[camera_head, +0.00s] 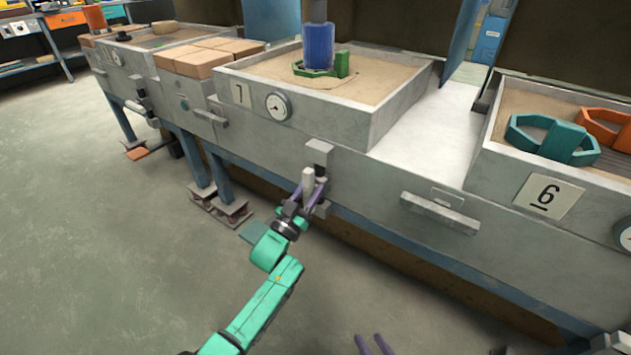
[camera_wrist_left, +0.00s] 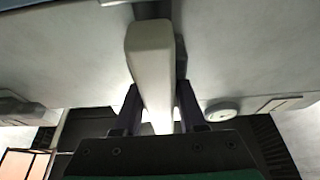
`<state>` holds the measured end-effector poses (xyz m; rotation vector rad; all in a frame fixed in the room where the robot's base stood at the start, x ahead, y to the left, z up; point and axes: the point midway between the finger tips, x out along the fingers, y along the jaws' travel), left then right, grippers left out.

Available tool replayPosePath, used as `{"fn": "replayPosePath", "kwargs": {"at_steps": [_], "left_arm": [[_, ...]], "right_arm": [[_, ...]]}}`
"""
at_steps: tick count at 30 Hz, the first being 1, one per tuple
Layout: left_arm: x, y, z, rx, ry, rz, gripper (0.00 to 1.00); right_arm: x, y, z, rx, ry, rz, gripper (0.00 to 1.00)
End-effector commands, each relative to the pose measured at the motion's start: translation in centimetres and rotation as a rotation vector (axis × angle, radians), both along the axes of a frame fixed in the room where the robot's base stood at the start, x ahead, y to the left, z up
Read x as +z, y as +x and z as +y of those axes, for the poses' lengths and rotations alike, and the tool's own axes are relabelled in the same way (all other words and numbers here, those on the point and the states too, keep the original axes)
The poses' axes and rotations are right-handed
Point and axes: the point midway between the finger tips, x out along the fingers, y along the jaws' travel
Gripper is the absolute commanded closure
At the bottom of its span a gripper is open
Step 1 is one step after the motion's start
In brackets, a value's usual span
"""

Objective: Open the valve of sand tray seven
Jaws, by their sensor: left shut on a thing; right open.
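Sand tray seven (camera_head: 400,118) is the middle grey tray, with a number plate (camera_head: 240,94) that reads like a 7. My left gripper (camera_head: 312,196) is shut on this handle. In the left wrist view the pale handle (camera_wrist_left: 152,60) runs between the two dark fingers of the left gripper (camera_wrist_left: 158,108). My right gripper (camera_head: 376,346) shows only its purple fingertips at the bottom edge, apart and empty.
A blue cylinder (camera_head: 318,45) and a green clamp (camera_head: 341,66) stand on the sand. A round gauge (camera_head: 279,106) is on the tray's front. Tray six (camera_head: 548,196) is at the right. The floor in front is clear.

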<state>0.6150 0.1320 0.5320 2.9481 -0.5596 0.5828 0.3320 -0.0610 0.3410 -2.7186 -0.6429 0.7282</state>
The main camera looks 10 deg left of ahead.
Motion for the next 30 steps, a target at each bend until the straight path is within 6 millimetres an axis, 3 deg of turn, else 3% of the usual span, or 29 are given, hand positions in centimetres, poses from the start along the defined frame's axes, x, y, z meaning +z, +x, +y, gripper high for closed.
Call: {"fn": "replayPosePath", "kwargs": {"at_steps": [8,9,10,22,30], "left_arm": [[-0.2,0.0,0.0,-0.001,-0.006,0.006,1.0],[-0.2,0.0,0.0,-0.001,-0.007,0.005,0.49],[-0.1,0.0,0.0,-0.001,-0.007,0.005,0.4],[-0.2,-0.4,0.2,0.0,-0.002,0.003,0.4],[-2.0,-4.7,1.8,-0.001,-0.002,0.006,0.4]], "right_arm": [[0.0,0.0,-0.1,0.003,-0.003,-0.001,0.5],[0.0,0.0,-0.1,0.002,-0.003,-0.002,0.5],[0.0,0.0,-0.1,0.002,-0.003,-0.002,0.5],[0.3,-0.1,0.0,0.003,-0.001,-0.003,0.5],[2.1,0.0,0.1,0.012,-0.012,0.011,0.5]]}}
